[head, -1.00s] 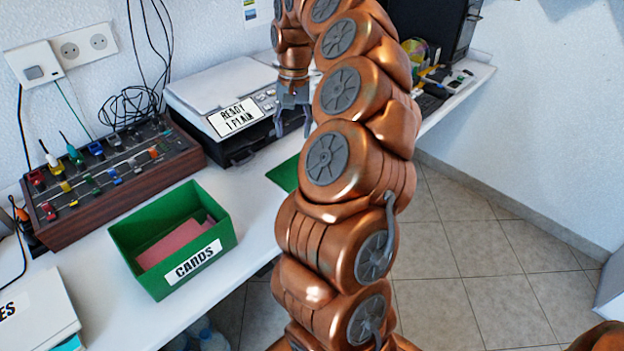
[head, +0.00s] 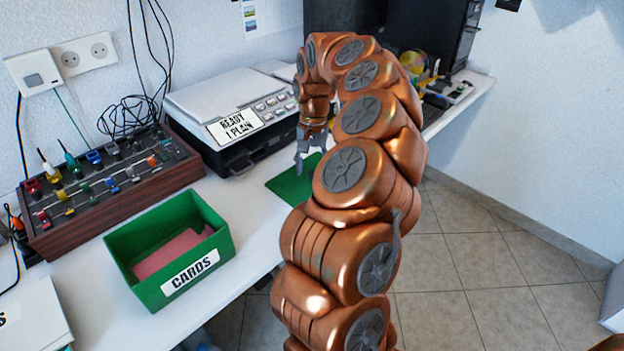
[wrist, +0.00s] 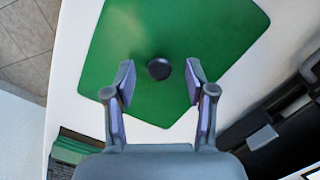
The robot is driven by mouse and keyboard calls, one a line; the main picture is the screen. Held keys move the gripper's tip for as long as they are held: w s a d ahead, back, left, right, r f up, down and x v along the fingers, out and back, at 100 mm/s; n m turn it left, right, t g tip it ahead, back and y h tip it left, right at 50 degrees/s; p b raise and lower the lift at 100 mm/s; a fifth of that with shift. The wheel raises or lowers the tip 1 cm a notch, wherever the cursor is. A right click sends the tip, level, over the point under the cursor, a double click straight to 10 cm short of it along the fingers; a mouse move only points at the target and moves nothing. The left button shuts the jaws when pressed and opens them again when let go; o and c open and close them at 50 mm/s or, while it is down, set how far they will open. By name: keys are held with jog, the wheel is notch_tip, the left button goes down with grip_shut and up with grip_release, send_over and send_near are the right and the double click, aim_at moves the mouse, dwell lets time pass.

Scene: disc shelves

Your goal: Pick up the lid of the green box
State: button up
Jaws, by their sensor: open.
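The green lid (head: 288,187) lies flat on the white table, to the right of the green box, partly hidden by my arm in the head view. In the wrist view the lid (wrist: 180,50) fills the upper middle, with a round dark knob (wrist: 159,69) on it. The open green box (head: 166,287) has a CARDS label and reddish cards inside. My gripper (head: 305,160) is open above the lid. In the wrist view my gripper (wrist: 159,82) has its fingers spread on either side of the knob's position, apart from it.
A printer-like machine (head: 235,115) with a READY sign stands behind the lid. A wooden panel of coloured switches (head: 110,185) stands behind the green box. A white box (head: 35,325) is at the left front. The table's front edge runs close by the lid.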

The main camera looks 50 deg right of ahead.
jog(key=shift+f, duration=0.55)
jog(key=shift+c, duration=0.3)
grip_shut()
